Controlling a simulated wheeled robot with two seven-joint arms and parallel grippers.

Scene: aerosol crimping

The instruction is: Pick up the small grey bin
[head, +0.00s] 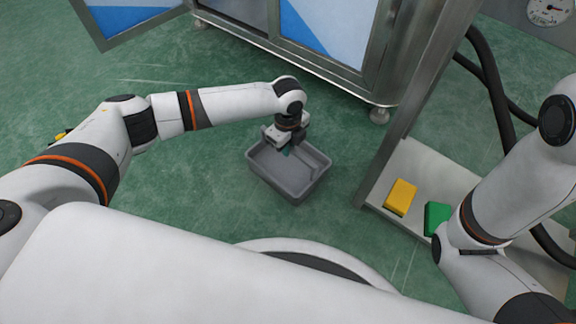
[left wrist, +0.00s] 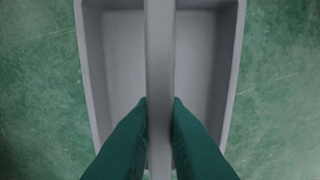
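The small grey bin (head: 312,181) is an open, rectangular tub over the green floor, in the middle of the head view. It appears upright; I cannot tell whether it touches the floor. My left gripper (head: 287,147) reaches down into it near its far-left side. In the left wrist view a grey bar of the bin (left wrist: 160,50) runs down the middle. The dark green fingers of my left gripper (left wrist: 160,105) lie on either side of this bar, with no clear gap between. My right arm shows at the right, but its gripper is out of view.
A cabinet (head: 330,65) with blue and white doors stands behind the bin. To the right, a metal stand's low shelf (head: 425,160) holds a yellow block (head: 400,197) and a green block (head: 437,217). Black hoses (head: 492,85) hang there.

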